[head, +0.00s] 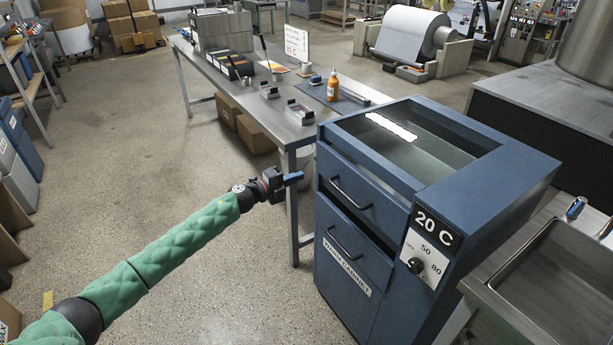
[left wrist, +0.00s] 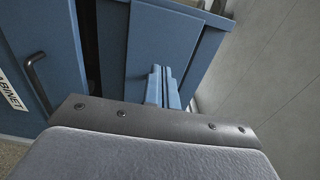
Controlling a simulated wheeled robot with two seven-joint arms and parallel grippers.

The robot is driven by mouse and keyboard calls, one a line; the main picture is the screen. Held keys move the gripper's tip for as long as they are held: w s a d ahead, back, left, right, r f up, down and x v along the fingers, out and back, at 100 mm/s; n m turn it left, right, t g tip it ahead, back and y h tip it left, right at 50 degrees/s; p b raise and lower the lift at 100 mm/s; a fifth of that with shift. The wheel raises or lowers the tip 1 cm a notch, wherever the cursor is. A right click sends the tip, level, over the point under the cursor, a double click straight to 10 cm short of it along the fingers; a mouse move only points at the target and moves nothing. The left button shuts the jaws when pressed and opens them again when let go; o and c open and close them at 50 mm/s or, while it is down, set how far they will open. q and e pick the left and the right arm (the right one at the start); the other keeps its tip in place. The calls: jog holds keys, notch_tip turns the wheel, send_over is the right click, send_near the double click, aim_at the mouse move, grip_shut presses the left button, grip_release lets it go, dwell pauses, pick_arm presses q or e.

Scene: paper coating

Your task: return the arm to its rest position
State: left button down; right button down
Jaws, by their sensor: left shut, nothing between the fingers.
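My left arm comes in from the left in a green padded sleeve. My left gripper (head: 293,179) is shut and empty, in the air just left of the blue warm cabinet (head: 345,225). In the left wrist view its blue fingers (left wrist: 164,88) are together, with the blue cabinet front (left wrist: 120,45) behind them. In the head view the cabinet's upper drawer (head: 365,200) stands slightly out, with a dark gap below it. Its display reads 20 C (head: 436,228). My right gripper is not in view.
A steel table (head: 200,65) behind holds an orange bottle (head: 332,86), a blue mat and small devices. A steel sink (head: 560,280) stands at the right. A large paper roll (head: 412,35) is at the back. The floor at left centre is clear.

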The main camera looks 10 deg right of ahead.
pick_arm(q)
jog(key=w+a+r+n+t+y, duration=0.45)
jog(key=a+n+t+y, duration=0.3)
jog(key=a+n, duration=0.2)
jog(key=s+a+r+n+t+y, duration=0.1)
jog(key=s+a+r+n+y, duration=0.1)
jog(key=s+r+n+y, duration=0.25)
jog(key=s+a+r+n+t+y, duration=0.1)
jog(key=a+r+n+y, duration=0.2)
jog(key=r+n, duration=0.3)
jog(key=s+a+f+n+g, duration=0.3)
jog(key=s+f, duration=0.8)
jog(key=s, duration=0.8)
jog(key=s+a+f+n+g, duration=0.3)
jog(key=s+f+g, duration=0.3)
jog(key=s+f, duration=0.5)
jog(key=s+a+f+n+g, duration=0.3)
jog(key=s+f, duration=0.9)
jog(key=s, duration=1.6)
jog(key=g, duration=0.2)
jog(key=shift+a+g+b, duration=0.3)
jog(key=shift+g+b, duration=0.05)
